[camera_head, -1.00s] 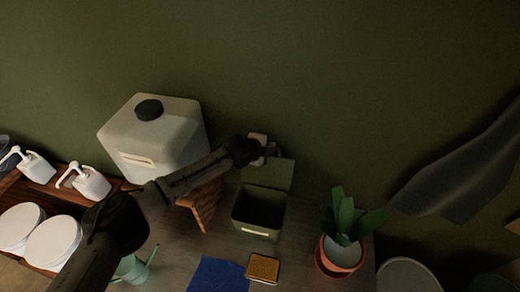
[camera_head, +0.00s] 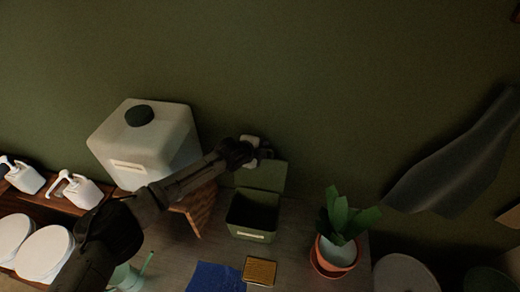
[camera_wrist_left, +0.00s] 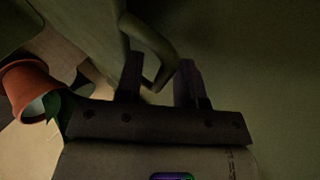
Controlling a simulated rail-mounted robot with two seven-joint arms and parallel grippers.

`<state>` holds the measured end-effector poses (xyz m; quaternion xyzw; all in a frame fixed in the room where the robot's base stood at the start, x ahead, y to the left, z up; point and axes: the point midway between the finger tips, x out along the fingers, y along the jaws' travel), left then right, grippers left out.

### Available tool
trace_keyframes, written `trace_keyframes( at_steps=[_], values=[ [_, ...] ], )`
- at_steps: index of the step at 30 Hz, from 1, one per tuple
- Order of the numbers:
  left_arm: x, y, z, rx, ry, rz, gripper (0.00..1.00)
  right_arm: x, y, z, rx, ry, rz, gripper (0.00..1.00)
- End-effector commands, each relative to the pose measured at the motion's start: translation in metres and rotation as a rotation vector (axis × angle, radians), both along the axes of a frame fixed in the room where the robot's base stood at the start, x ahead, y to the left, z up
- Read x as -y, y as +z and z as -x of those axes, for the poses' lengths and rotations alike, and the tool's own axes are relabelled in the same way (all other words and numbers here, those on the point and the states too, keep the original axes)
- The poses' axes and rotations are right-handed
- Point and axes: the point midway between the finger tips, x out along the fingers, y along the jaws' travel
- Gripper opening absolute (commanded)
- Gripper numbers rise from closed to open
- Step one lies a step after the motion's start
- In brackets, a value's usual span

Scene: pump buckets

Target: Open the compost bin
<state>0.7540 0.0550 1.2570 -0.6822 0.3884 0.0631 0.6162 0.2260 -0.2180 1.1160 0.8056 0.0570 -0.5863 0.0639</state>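The compost bin (camera_head: 252,215) is a small green box on the bench, with a pale label on its front. Its lid (camera_head: 262,176) stands raised at the back, and the dark inside shows. My left gripper (camera_head: 264,153) is at the top of the lid, near the wall. In the left wrist view its two fingers (camera_wrist_left: 158,82) are apart, with a curved green handle (camera_wrist_left: 152,48) reaching between them. I cannot tell whether they touch it. My right gripper is in neither view.
A large white container (camera_head: 145,150) with a dark cap stands on a wooden stand left of the bin. A potted plant (camera_head: 340,240) stands to the right. A sponge-like block (camera_head: 259,271) and a blue cloth (camera_head: 216,278) lie in front. White pump bottles (camera_head: 78,191) are far left.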

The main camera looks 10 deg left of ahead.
Motion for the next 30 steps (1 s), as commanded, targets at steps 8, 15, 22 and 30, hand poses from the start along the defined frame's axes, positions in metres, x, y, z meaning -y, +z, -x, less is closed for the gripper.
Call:
trace_keyframes(
  at_steps=[8,15,22,30],
  values=[
    [-0.008,0.006,0.010,-0.002,-0.002,-0.001,0.36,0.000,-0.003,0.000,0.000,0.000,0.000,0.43],
    [-0.024,0.026,0.035,0.000,-0.001,0.000,0.36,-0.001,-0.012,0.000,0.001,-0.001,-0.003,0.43],
    [-0.041,0.048,0.061,0.002,0.000,0.000,0.36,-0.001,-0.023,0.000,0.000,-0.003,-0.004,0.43],
    [-0.056,0.069,0.085,0.002,0.000,0.000,0.36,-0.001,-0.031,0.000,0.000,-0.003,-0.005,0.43]
  ],
)
